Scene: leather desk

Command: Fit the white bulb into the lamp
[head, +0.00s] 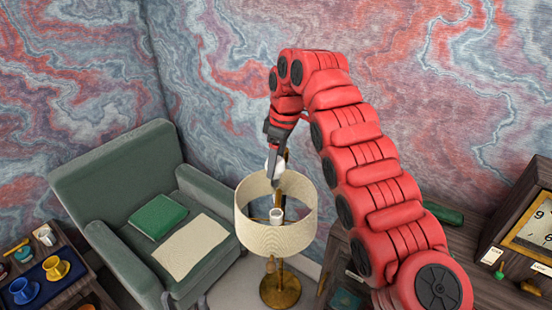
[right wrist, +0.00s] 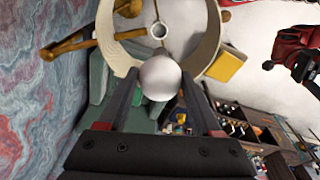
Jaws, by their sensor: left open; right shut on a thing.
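The white bulb (head: 274,164) is held between the fingers of my right gripper (head: 275,172), near the top opening of the lampshade (head: 277,238). In the right wrist view the round bulb (right wrist: 159,77) sits between the two fingers of the right gripper (right wrist: 160,85). The lamp has a cream shade, a pale socket (head: 276,216) inside it and a brass base (head: 280,289). The socket also shows in the right wrist view (right wrist: 159,30), beyond the bulb and apart from it. My left gripper (right wrist: 290,68) is open and empty, at the right edge of the right wrist view.
A green armchair (head: 110,185) with a green cushion (head: 158,216) and a cream cloth (head: 192,246) stands left of the lamp. A side table with cups (head: 56,267) is at the far left. A wooden clock (head: 536,226) stands on the right.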

